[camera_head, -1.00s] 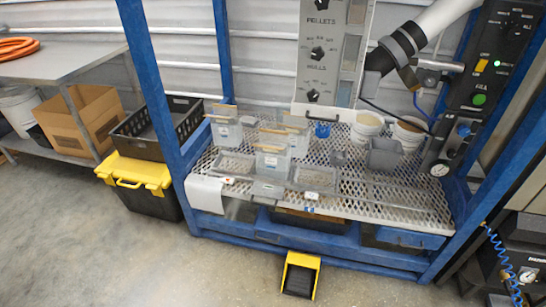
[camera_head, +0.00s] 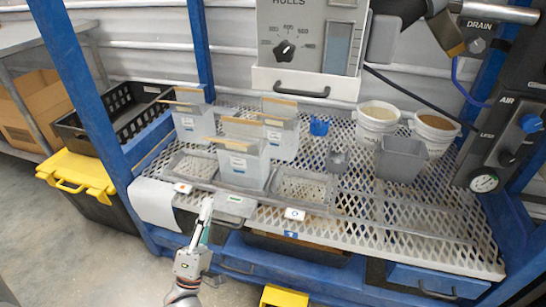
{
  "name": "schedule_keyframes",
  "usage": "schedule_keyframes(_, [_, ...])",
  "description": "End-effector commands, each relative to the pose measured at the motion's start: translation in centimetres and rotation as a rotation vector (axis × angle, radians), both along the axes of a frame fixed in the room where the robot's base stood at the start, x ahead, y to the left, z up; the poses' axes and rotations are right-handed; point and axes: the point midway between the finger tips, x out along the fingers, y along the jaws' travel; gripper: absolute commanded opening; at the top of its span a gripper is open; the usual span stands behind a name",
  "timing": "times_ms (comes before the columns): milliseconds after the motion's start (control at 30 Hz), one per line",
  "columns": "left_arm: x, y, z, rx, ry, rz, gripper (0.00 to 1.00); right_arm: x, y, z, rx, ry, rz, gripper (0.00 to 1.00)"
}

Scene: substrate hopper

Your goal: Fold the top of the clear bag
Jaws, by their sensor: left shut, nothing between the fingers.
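Several clear bags with pale strips across their tops stand upright on the perforated metal bench (camera_head: 400,215). One bag (camera_head: 243,165) is at the front, one (camera_head: 191,122) at the back left and one (camera_head: 283,138) at the back right. I cannot tell which one is the task's bag, or whether any top is folded. My left gripper (camera_head: 206,210) is at the bench's front edge, below and left of the front bag. It is shut, empty and apart from the bags. My right gripper is out of view.
Shallow trays (camera_head: 305,187) flank the front bag. A blue scoop (camera_head: 319,126), a grey bin (camera_head: 401,160) and two white buckets (camera_head: 376,122) stand to the right. The grey dispenser (camera_head: 312,45) hangs above the back. The bench's front right is clear.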

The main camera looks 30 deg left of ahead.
Motion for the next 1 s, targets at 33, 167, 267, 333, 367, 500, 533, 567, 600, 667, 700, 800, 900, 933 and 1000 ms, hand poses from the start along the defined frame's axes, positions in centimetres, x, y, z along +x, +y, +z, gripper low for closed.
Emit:
schedule_keyframes(33, [-0.3,0.5,-1.0,-0.025,-0.014,-0.007,0.00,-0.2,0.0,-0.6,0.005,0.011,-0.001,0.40])
schedule_keyframes(167, [0.0,1.1,-0.1,-0.055,-0.058,-0.018,0.00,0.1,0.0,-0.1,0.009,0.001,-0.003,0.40])
schedule_keyframes(267, [0.6,1.2,0.9,-0.056,-0.069,-0.019,0.00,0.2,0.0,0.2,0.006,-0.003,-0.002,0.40])
schedule_keyframes(333, [1.3,1.4,1.8,-0.056,-0.071,-0.018,0.00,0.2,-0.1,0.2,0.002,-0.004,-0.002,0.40])
schedule_keyframes(367, [1.7,1.5,2.1,-0.056,-0.071,-0.018,0.00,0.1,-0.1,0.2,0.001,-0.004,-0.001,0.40])
schedule_keyframes(500, [3.6,1.9,4.0,-0.055,-0.071,-0.018,0.00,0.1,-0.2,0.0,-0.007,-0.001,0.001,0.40])
schedule_keyframes(533, [4.0,2.0,4.4,-0.055,-0.071,-0.017,0.00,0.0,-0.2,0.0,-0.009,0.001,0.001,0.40])
schedule_keyframes(567, [4.4,2.1,4.8,-0.054,-0.070,-0.016,0.00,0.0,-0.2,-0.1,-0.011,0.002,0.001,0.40])
schedule_keyframes(600, [5.0,2.3,5.3,-0.055,-0.070,-0.018,0.00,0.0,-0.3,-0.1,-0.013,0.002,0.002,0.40])
schedule_keyframes(667, [5.8,2.4,6.1,-0.054,-0.069,-0.018,0.00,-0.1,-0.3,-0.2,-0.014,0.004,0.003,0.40])
schedule_keyframes(700, [6.3,2.6,6.5,-0.055,-0.067,-0.018,0.00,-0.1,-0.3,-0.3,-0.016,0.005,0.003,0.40])
schedule_keyframes(800, [7.5,2.9,7.7,-0.054,-0.066,-0.017,0.00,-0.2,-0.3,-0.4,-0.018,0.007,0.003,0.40])
schedule_keyframes(900, [8.5,3.1,8.5,-0.054,-0.063,-0.017,0.00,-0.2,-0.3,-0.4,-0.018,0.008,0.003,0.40])
schedule_keyframes(933, [8.7,3.1,8.7,-0.054,-0.062,-0.017,0.00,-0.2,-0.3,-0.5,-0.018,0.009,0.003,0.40])
schedule_keyframes(1000, [9.2,3.2,9.1,-0.055,-0.063,-0.017,0.00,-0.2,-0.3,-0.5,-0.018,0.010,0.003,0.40])
